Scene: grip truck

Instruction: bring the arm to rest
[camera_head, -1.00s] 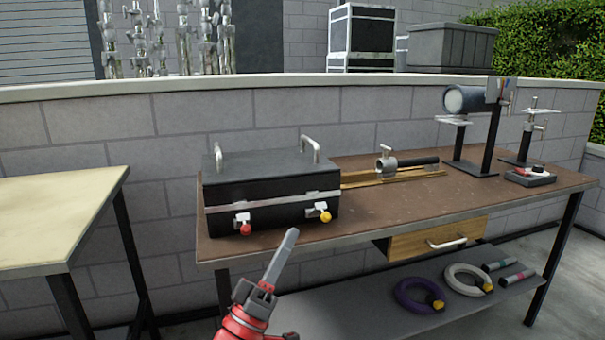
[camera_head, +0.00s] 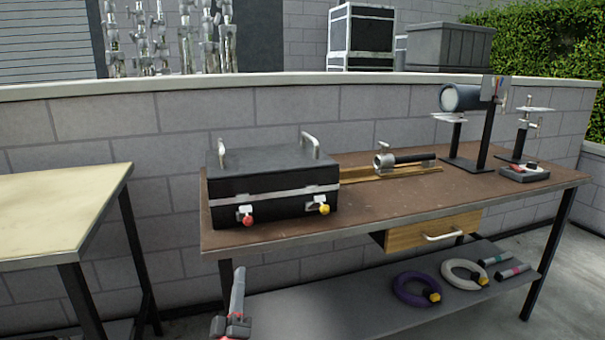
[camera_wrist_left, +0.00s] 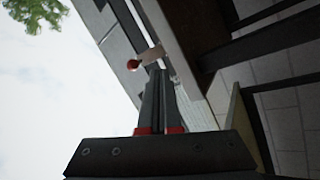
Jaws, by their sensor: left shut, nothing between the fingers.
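My left gripper (camera_head: 238,284) shows at the bottom of the head view, in front of the brown workbench (camera_head: 400,211) and below its top edge. Its fingers are together, point upward and hold nothing. In the left wrist view the shut fingers (camera_wrist_left: 160,88) point up the picture, with a red knob (camera_wrist_left: 133,65) showing just beyond their tips. The rest of my left arm is cut off by the frame. My right gripper is in neither view.
A black case (camera_head: 270,190) with a red and a yellow knob stands on the bench's left end. A pale table (camera_head: 60,205) is at the left. The lower shelf (camera_head: 330,312) holds a purple ring (camera_head: 400,291) and a white ring (camera_head: 447,268). A gap separates table and bench.

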